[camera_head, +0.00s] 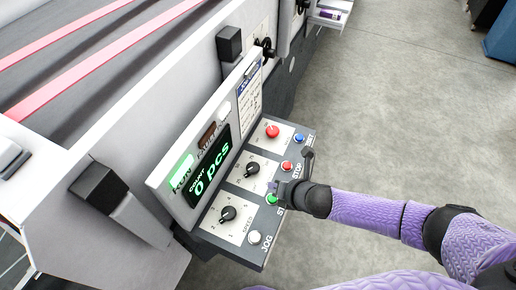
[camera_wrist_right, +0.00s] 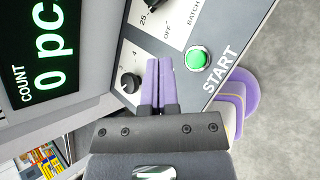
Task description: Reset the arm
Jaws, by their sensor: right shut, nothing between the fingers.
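My right gripper (camera_head: 276,188) is shut and empty over the control panel, close to the green start button (camera_head: 271,199). In the right wrist view the purple fingers of the right gripper (camera_wrist_right: 159,64) lie together, with the green start button (camera_wrist_right: 196,58) just to their right, apart in the picture. A black speed knob (camera_wrist_right: 130,82) is left of the fingers. Whether the fingertips touch the panel cannot be told. My left gripper is not in view.
The control panel (camera_head: 213,228) carries knobs, a red stop button (camera_head: 286,166), a blue reset button (camera_head: 299,138) and a white jog button (camera_head: 254,237). Its display (camera_head: 208,178) reads 0 pcs, with the green RUN lamp (camera_head: 181,172) lit. Grey floor (camera_head: 400,110) is open at right.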

